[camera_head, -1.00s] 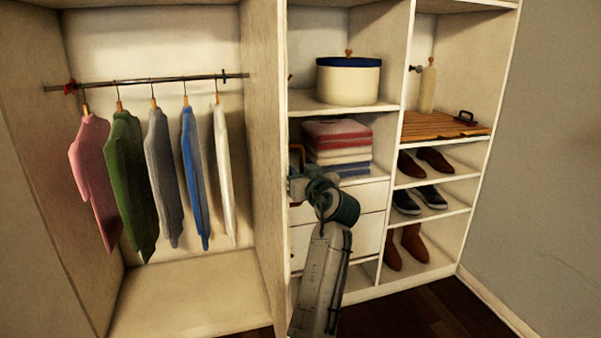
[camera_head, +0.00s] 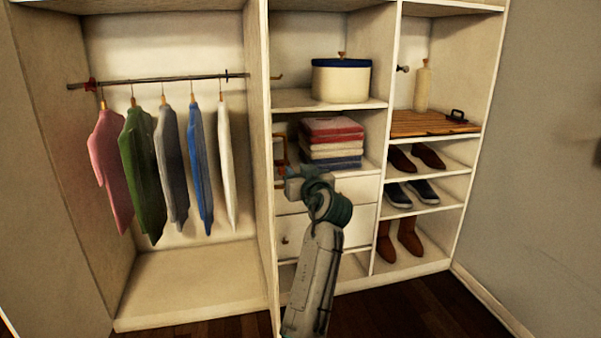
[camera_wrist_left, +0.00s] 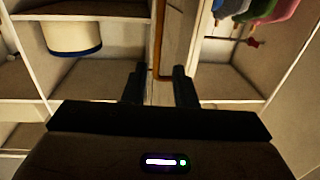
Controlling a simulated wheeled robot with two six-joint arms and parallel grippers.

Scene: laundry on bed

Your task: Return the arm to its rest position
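My left arm comes up from the bottom of the head view. My left gripper (camera_head: 284,172) is at its upper end, in front of the middle shelf column, left of the folded stack. Its fingers are hard to make out there. In the left wrist view, the two dark fingers of my left gripper (camera_wrist_left: 160,76) stand apart with nothing held between them. A pale upright shelf edge shows behind the gap. My right gripper is not in view.
Clothes (camera_head: 168,170) hang from a rod on the left. Folded cloths (camera_head: 333,143) lie on a shelf behind the gripper, below a white pot with a blue rim (camera_head: 340,82). An orange handle-like thing (camera_head: 279,148) is close to the gripper. Several shoes (camera_head: 398,195) fill the right shelves.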

